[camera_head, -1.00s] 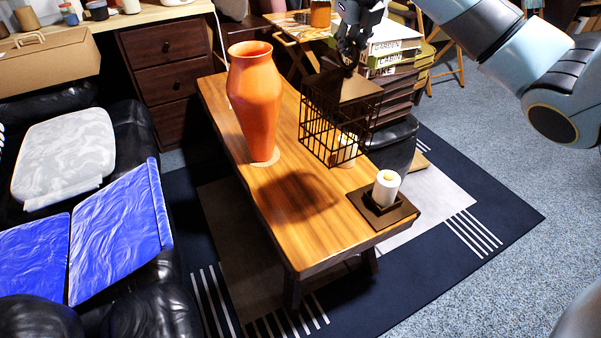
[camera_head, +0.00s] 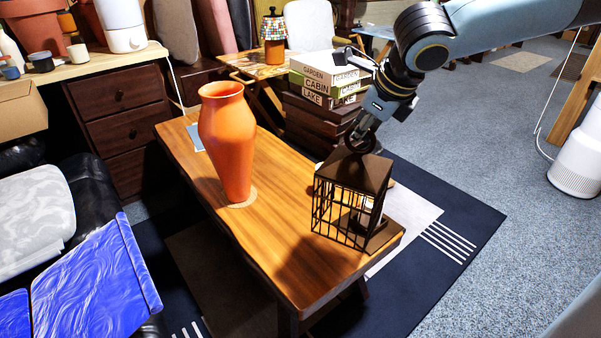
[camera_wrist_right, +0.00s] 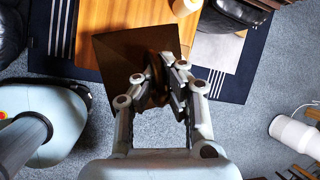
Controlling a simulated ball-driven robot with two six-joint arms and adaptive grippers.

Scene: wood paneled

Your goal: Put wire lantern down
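The wire lantern (camera_head: 330,208) is a dark cage with a solid sloped top and a ring handle. My right gripper (camera_head: 360,143) is shut on that ring from above; the right wrist view also shows the fingers (camera_wrist_right: 165,82) at the ring over the lantern's brown top (camera_wrist_right: 112,62). The lantern hangs upright over or stands at the front right end of the wooden table (camera_head: 280,190); I cannot tell whether its bottom touches. A dark candle base (camera_head: 388,236) shows behind and beside its bars, mostly hidden. My left gripper is out of view.
A tall orange vase (camera_head: 228,140) stands on the table left of the lantern. Stacked books and boxes (camera_head: 325,88) are behind the table. The table's front left part is clear.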

